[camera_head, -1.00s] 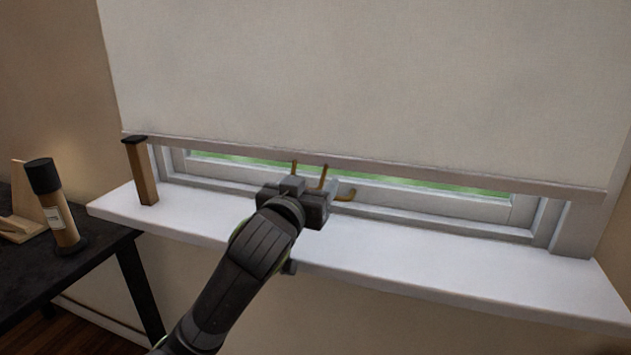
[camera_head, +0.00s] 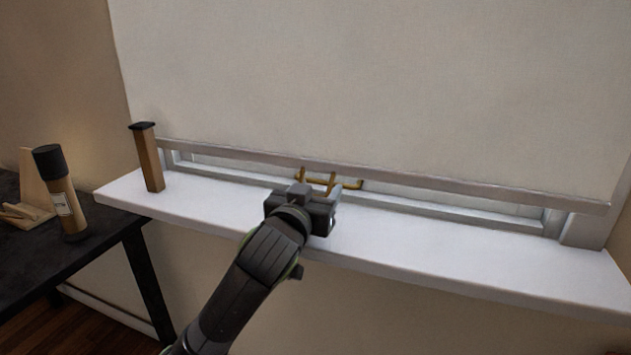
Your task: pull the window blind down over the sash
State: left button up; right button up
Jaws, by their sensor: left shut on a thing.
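The pale window blind (camera_head: 370,90) hangs over most of the window, with a grey bottom bar (camera_head: 450,187) along its lower edge. A thin strip of the white sash frame (camera_head: 480,210) shows below the bar. A brass-coloured pull (camera_head: 304,175) with two thin stems hangs from the bar's middle. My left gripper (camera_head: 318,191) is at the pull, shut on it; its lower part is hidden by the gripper. A curved brass piece (camera_head: 354,184) shows just right of the fingers; I cannot tell what it is fixed to. My right gripper is not in view.
The white sill (camera_head: 450,255) runs below the window and is mostly bare. A wooden block with a dark top (camera_head: 151,165) stands upright at its left end. A dark table (camera_head: 95,235) at left holds a black-capped bottle (camera_head: 66,200) and a wooden stand (camera_head: 32,185).

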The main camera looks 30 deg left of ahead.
pick_arm(q)
jog(key=shift+f, duration=0.45)
jog(key=o, duration=1)
jog(key=shift+d, duration=0.1)
jog(key=shift+o, duration=0.5)
jog(key=shift+w+d, duration=0.1)
